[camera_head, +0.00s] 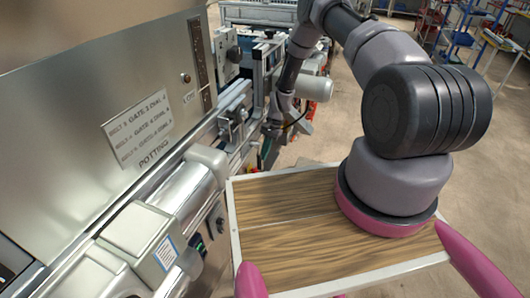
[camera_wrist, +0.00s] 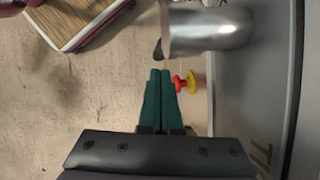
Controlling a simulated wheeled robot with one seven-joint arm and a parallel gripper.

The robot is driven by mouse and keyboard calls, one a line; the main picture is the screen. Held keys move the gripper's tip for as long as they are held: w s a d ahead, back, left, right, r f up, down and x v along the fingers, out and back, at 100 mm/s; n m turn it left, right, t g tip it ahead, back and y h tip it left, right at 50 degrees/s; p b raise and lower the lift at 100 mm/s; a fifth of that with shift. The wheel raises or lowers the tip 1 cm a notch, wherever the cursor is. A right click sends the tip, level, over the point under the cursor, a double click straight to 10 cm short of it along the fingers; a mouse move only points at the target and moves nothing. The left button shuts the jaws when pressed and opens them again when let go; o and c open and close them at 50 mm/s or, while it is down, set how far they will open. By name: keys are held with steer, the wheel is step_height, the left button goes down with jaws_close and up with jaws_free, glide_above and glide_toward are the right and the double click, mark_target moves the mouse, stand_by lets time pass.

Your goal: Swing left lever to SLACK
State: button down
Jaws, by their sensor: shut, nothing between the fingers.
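My gripper (camera_wrist: 160,75) shows in the wrist view with its two green fingers together and nothing between them. In the head view my gripper (camera_head: 268,150) is small and partly hidden, low beside the machine's side. Close to the right of the fingertips in the wrist view is a red and yellow knob (camera_wrist: 184,82), seemingly apart from them. Above the fingertips is a grey metal cylinder (camera_wrist: 212,30) with a dark pointed piece (camera_wrist: 158,50) at its left end. I cannot make out the left lever or the SLACK marking in either view.
The machine's metal panel (camera_head: 60,90) fills the left, with a label plate (camera_head: 139,129) and the word POTTING. In the wrist view a panel (camera_wrist: 265,90) runs along the right. My wood-topped deck (camera_head: 285,240) is clear at the front. Bare floor lies left of the fingers.

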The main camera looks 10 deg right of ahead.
stand_by(0.6)
steer(key=w+d+r+n+t, duration=0.1)
steer(key=w+d+r, duration=0.15)
steer(key=r, duration=1.15)
steer(key=w+d+r+t, duration=0.1)
steer(key=w+d+r, duration=0.15)
steer(key=r, duration=1.15)
steer(key=s+d+r+n+t+h, duration=0.1)
steer(key=s+r, duration=0.2)
steer(key=r, duration=0.7)
steer(key=s+d+r+t, duration=0.1)
steer(key=s+r, duration=0.2)
steer(key=r, duration=0.6)
steer(key=s+r+n+t, duration=0.1)
steer(key=s+r+t, duration=0.2)
steer(key=s+r, duration=0.95)
steer(key=s+d+r+t, duration=0.1)
steer(key=s+r, duration=0.1)
steer(key=s, duration=0.4)
steer(key=s+r+n+t, duration=0.1)
steer(key=s+r+t, duration=0.1)
steer(key=s, duration=0.5)
steer(key=shift+d+r+h, duration=0.25)
steer(key=shift+d+h, duration=0.15)
